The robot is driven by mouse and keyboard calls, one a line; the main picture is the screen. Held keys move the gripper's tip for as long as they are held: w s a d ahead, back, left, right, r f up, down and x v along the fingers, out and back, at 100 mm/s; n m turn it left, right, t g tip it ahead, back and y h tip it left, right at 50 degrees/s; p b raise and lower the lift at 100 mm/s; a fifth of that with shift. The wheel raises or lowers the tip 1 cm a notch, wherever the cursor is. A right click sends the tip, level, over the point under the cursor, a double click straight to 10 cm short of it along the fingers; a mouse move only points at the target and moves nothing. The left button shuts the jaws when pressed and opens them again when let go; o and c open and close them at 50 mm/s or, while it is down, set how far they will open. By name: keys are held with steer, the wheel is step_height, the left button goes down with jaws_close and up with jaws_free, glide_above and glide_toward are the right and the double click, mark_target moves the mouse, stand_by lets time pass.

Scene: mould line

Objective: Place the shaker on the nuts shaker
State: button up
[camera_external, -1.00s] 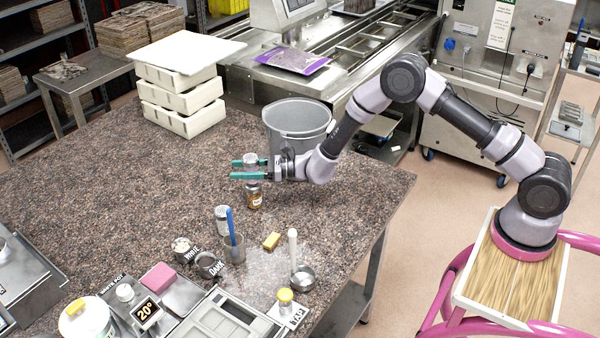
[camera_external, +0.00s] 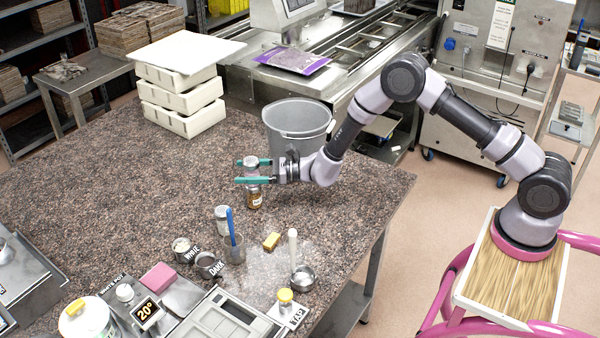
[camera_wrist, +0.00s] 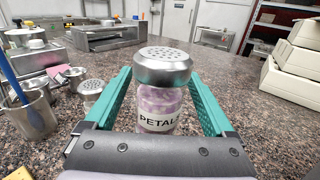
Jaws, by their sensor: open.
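The shaker with a silver perforated lid and a label reading "PETAL", its end cut off, stands upright between my gripper's fingers in the wrist view (camera_wrist: 156,98). It also shows in the external view (camera_external: 251,165). The nuts shaker (camera_external: 255,198), a jar with brown contents, stands on the table directly below it, and the upper shaker appears to rest on its lid. My gripper (camera_external: 254,171) is open, its teal fingers on both sides of the upper shaker with gaps. In the wrist view the nuts shaker is hidden.
Another silver-lidded shaker (camera_external: 221,220) stands in front, beside a metal cup (camera_external: 234,247) with a blue-handled tool. A grey bucket (camera_external: 300,125) stands behind my wrist. White stacked boxes (camera_external: 180,100) are at the back left. The table's left middle is clear.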

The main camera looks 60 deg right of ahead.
steer(key=v, duration=1)
steer(key=s+a+r+n+g+y, duration=0.25)
steer(key=s+r+n, duration=0.25)
steer(key=r, duration=0.3)
steer(key=s+a+r+n+g+y, duration=0.25)
steer(key=s+r+n+g, duration=0.2)
steer(key=r, duration=0.35)
steer(key=s+r+n+g+h, duration=0.2)
steer(key=s+r+n+g, duration=0.35)
steer(key=s, duration=0.75)
steer(key=s+d+r+n+t+h, duration=0.1)
steer(key=s+d+r+n+h, duration=0.1)
steer(key=s, duration=0.5)
steer(key=s+d+r+n+t+h, duration=0.2)
steer(key=s+d+r+n+h, duration=0.1)
steer(key=s+d, duration=0.4)
steer(key=s+d+r+n+t+h, duration=0.2)
steer(key=s+d+n+h, duration=0.2)
steer(key=s+d+h, duration=0.2)
steer(key=shift+s+d+r+n+h, duration=0.35)
steer(key=shift+s+d, duration=0.45)
steer(key=shift+s, duration=0.2)
